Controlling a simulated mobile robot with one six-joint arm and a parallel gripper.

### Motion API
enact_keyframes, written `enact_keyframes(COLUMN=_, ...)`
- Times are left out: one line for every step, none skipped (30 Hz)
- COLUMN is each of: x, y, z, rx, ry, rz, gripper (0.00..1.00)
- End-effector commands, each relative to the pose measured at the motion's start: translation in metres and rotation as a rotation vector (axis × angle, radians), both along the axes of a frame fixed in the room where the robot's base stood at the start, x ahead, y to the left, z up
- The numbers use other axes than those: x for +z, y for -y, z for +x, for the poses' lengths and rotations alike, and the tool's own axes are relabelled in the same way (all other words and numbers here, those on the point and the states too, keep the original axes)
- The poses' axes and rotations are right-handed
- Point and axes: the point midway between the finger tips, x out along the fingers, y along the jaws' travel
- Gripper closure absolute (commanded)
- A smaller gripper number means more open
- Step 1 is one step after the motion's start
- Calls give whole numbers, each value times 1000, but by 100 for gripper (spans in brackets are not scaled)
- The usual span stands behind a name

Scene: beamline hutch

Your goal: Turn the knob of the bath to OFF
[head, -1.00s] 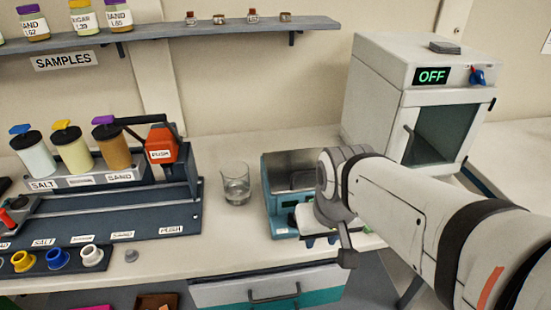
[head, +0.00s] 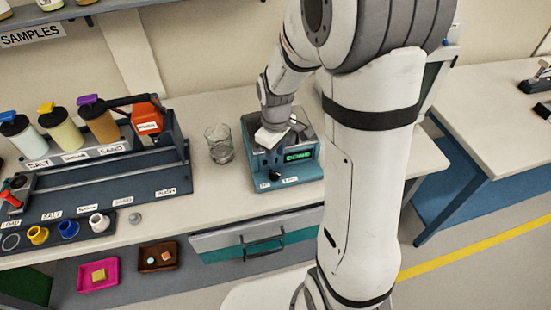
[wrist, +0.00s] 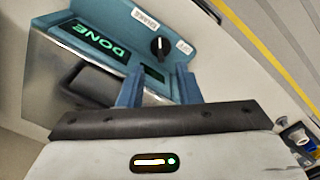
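The bath (head: 310,172) is a teal box with a metal basin on the bench. Its green display reads DONE in the wrist view (wrist: 98,45). Its black knob (wrist: 158,47) sits on the teal front panel, between a label that seems to read SHAKE (wrist: 145,18) and one that seems to read OFF (wrist: 184,47). The knob's pale mark seems to point up, nearer the first label. My gripper (wrist: 160,72) is open and empty; its blue fingers end just short of the knob, on either side of it.
A glass beaker (head: 219,144) stands just left of the bath. Further left is the dispenser rack (head: 150,182) with several jars and coloured cups. Drawer handles (head: 262,241) are below the bench edge. My arm covers the bench right of the bath.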

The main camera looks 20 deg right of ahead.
Motion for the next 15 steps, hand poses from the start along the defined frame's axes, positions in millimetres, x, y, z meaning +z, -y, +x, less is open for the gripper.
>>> enact_keyframes(x=-5, y=0, z=0, rx=1, ry=-1, rz=0, gripper=69)
enact_keyframes(x=-7, y=0, z=0, rx=1, ry=-1, rz=0, gripper=69)
enact_keyframes(x=-11, y=0, z=0, rx=1, ry=-1, rz=0, gripper=69)
enact_keyframes(x=-14, y=0, z=0, rx=0, ry=-1, rz=0, gripper=69)
enact_keyframes(x=-18, y=0, z=0, rx=0, ry=-1, rz=0, gripper=69)
enact_keyframes(x=-23, y=0, z=0, rx=0, ry=-1, rz=0, gripper=69)
enact_keyframes(x=-27, y=0, z=0, rx=-1, ry=-1, rz=0, gripper=69)
enact_keyframes(x=-32, y=0, z=0, rx=-1, ry=-1, rz=0, gripper=69)
enact_keyframes(x=-38, y=0, z=0, rx=-1, ry=-1, rz=0, gripper=69)
enact_keyframes(x=-43, y=0, z=0, rx=-1, ry=-1, rz=0, gripper=69)
enact_keyframes(x=-48, y=0, z=0, rx=-2, ry=-1, rz=0, gripper=69)
enact_keyframes(x=-54, y=1, z=0, rx=-2, ry=-1, rz=0, gripper=69)
enact_keyframes(x=-58, y=1, z=-1, rx=-2, ry=-1, rz=0, gripper=69)
enact_keyframes(x=-63, y=1, z=-1, rx=-2, ry=-1, rz=0, gripper=69)
enact_keyframes(x=-68, y=1, z=0, rx=-2, ry=-1, rz=0, gripper=69)
